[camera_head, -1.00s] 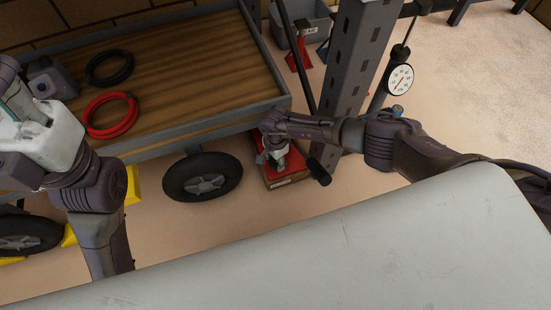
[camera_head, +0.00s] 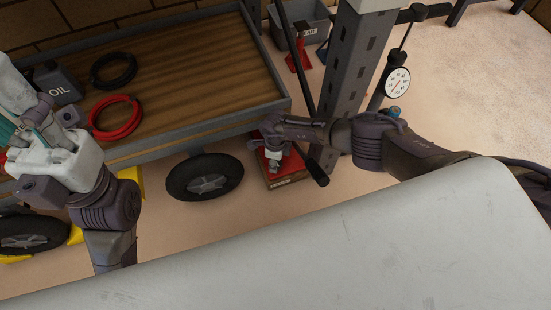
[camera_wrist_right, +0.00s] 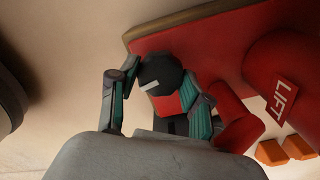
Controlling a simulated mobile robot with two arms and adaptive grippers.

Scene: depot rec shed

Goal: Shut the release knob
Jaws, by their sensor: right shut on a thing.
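The release knob (camera_wrist_right: 161,76) is a dark faceted knob with a white line across it, in the right wrist view. It sits beside the red body of the jack (camera_wrist_right: 285,75), which bears a LIFT label. My right gripper (camera_wrist_right: 158,95) is shut on the knob, one finger on each side of it. In the head view, the right gripper (camera_head: 273,150) is low over the red jack base (camera_head: 283,179) and hides the knob. My left gripper (camera_head: 40,140) is raised at the left edge, partly cut off; its fingers are unclear.
A trolley (camera_head: 190,118) holds black and red hose coils and an oil can (camera_head: 58,83); its wheel (camera_head: 205,178) is left of the jack. A grey post (camera_head: 352,80) and a dial gauge (camera_head: 398,82) stand to the right. A black-tipped bar (camera_head: 318,173) lies close to my right gripper.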

